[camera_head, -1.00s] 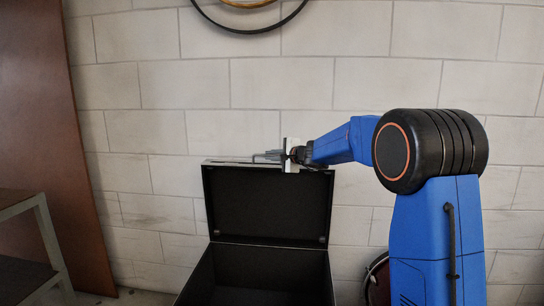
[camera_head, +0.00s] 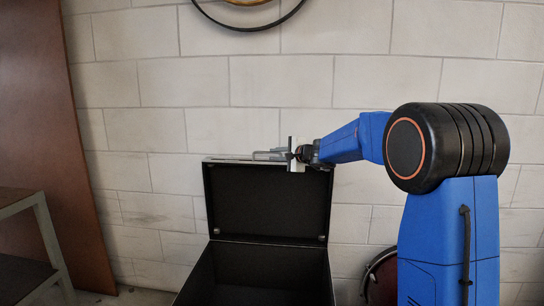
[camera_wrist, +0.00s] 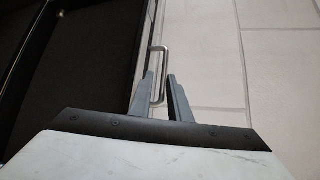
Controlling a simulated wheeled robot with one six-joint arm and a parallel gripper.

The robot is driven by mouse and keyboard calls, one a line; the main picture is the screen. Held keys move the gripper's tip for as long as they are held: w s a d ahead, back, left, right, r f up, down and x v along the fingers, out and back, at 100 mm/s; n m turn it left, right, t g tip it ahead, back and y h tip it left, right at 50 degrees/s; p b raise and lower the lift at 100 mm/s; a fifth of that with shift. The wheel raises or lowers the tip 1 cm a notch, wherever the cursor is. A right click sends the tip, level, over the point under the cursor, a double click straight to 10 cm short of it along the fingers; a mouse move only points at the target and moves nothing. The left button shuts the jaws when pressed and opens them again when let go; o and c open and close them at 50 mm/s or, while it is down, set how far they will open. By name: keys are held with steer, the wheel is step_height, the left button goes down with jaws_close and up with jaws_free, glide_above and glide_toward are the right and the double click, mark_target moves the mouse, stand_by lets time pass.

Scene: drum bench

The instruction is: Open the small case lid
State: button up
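The small case stands in front of the wall with its black lid (camera_head: 265,200) raised about upright and its dark open body (camera_head: 258,275) below. A grey metal loop handle (camera_head: 268,155) shows at the lid's top edge, and also in the wrist view (camera_wrist: 163,50). My gripper (camera_head: 290,156) is at that top edge, right of the lid's middle. The fingers hide part of the handle.
A pale block wall (camera_head: 400,60) stands close behind the lid. A tall brown panel (camera_head: 75,140) and a grey-framed stand (camera_head: 50,240) are at the left. A dark red drum (camera_head: 384,278) is partly hidden behind my arm at lower right.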

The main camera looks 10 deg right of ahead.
steer(key=v, duration=1.4)
steer(key=shift+s, duration=0.2)
